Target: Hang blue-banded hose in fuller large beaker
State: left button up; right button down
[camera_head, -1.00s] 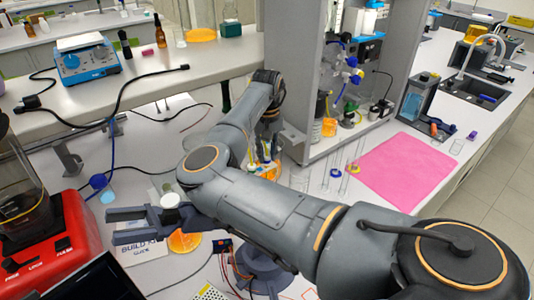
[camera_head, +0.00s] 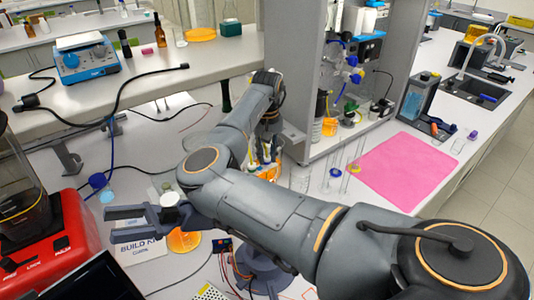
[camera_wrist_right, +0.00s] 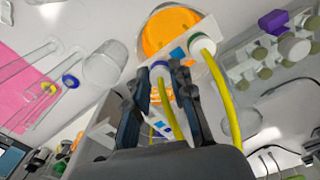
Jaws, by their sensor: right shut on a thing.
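In the right wrist view, my right gripper (camera_wrist_right: 160,72) is shut on a yellow hose with a blue band (camera_wrist_right: 160,66). In the head view the gripper (camera_head: 266,158) points down beyond my forearm and is partly hidden. A second yellow hose (camera_wrist_right: 229,105) with a green-and-white collar is beside it, outside the fingers. A round vessel with orange contents (camera_wrist_right: 168,28) is ahead of the fingertips in the wrist view. Orange also shows behind the hoses in the head view. The held hose's lower end and the liquid levels cannot be made out.
An empty glass beaker (camera_wrist_right: 105,64) and slender glass cylinders with blue and yellow rings (camera_wrist_right: 70,81) stand near the pink mat (camera_head: 405,170). A vial rack (camera_wrist_right: 280,45) is on the other side. A grey cabinet (camera_head: 300,75) stands close to my wrist.

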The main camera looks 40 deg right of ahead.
jog(key=c, duration=1.1)
grip_release()
jog(key=shift+f, duration=0.1)
